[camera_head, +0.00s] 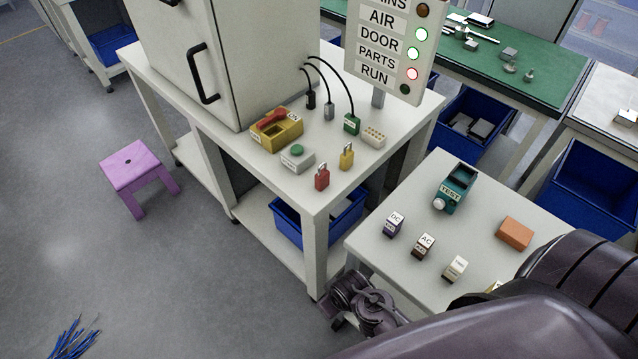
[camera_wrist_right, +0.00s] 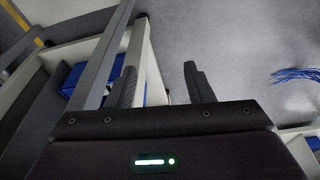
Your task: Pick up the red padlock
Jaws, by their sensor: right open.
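The red padlock (camera_head: 322,178) stands upright near the front corner of the white table (camera_head: 225,118), with its shackle on top. A yellow padlock (camera_head: 346,157) stands just behind it to the right. My right gripper (camera_wrist_right: 160,68) is open and empty in the right wrist view, with floor and table legs beyond its fingers. In the head view my right arm comes in from the lower right, and its dark end is low beside the smaller table, well below the padlock. The padlock does not show in the wrist view. My left gripper is not in view.
Behind the padlocks are a grey box with a green button (camera_head: 297,158), a yellow box with a red handle (camera_head: 276,130), hanging cables and connectors, and a sign (camera_head: 391,45). The smaller table (camera_head: 378,246) holds several labelled blocks and a teal tester (camera_head: 455,187). A purple stool (camera_head: 137,166) stands left.

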